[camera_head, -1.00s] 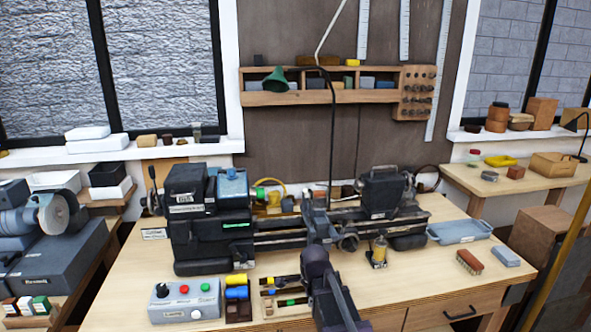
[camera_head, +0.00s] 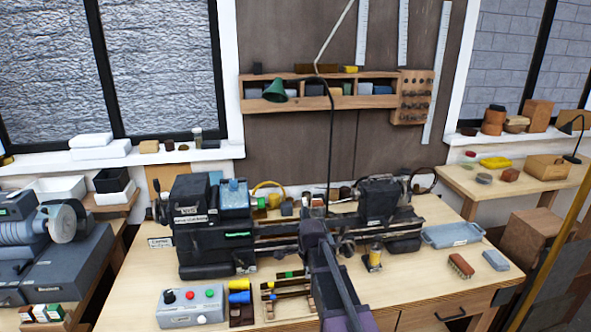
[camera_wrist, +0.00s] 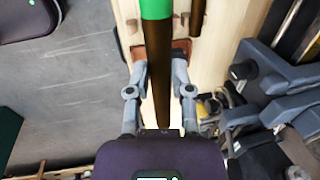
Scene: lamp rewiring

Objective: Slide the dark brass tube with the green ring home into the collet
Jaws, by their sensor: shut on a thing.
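A dark brass tube with a green ring (camera_wrist: 158,65) runs lengthwise between my fingers in the wrist view, the ring at the top edge. My gripper (camera_wrist: 155,52) is shut on this tube. In the head view the tube's green ring (camera_head: 290,273) shows above the small rack, left of my arm; my arm hides most of the gripper there. The lathe's headstock (camera_head: 205,225) stands behind and to the left. I cannot make out the collet itself. The tube's far end is out of the wrist view.
Another brown tube (camera_wrist: 197,15) lies beside the held one. The rack (camera_head: 285,305) sits next to a grey control box (camera_head: 190,305). A blue-grey tray (camera_head: 453,234) and a brush (camera_head: 461,266) lie at the right. The front right of the bench is mostly clear.

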